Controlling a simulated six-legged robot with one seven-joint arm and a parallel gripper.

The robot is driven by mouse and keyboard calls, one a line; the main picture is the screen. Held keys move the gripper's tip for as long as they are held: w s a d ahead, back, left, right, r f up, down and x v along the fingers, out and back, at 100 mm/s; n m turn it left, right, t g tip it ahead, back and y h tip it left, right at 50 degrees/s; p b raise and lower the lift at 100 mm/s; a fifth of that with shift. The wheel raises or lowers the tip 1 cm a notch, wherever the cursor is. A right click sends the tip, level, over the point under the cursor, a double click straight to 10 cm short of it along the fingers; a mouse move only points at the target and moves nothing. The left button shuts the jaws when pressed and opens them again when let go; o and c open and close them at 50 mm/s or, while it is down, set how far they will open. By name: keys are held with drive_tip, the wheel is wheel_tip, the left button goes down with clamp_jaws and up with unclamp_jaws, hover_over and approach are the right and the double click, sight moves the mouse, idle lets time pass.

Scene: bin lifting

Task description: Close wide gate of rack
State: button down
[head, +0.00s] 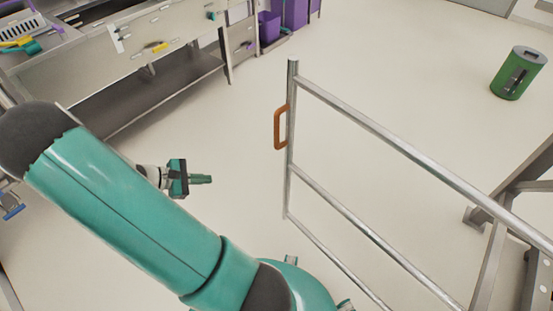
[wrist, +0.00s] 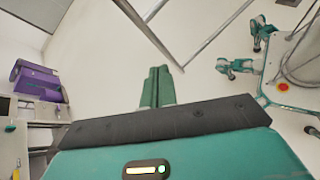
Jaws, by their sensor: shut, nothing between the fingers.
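The wide gate (head: 377,205) is a frame of grey metal tubes on the right in the head view. It stands swung out over the floor, with its free upright post near the picture's middle. An orange-brown handle (head: 278,128) is fixed to that post. My gripper (head: 205,179) is left of the gate and apart from the handle, its green fingers together and empty. The fingers also show in the wrist view (wrist: 157,88), with grey gate tubes (wrist: 155,38) beyond them. The handle is not clear in the wrist view.
The rack's grey metal frame (head: 500,215) stands at the right edge. A green bin (head: 518,73) is on the floor at the upper right. A steel bench (head: 130,60) runs along the upper left, with purple containers (head: 294,13) behind it. The floor between bench and gate is clear.

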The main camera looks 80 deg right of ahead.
drive_tip(key=s+d+f+n+g+h, duration=0.45)
drive_tip(key=s+d+f, duration=0.4)
drive_tip(key=d, duration=0.25)
drive_tip(key=x, duration=1.4)
drive_tip(key=shift+w+d+f+n+t+h, duration=0.3)
drive_tip(key=shift+w+f+n+t+h, duration=0.05)
drive_tip(key=shift+f+n+t+h, duration=0.1)
drive_tip(key=shift+d, duration=0.15)
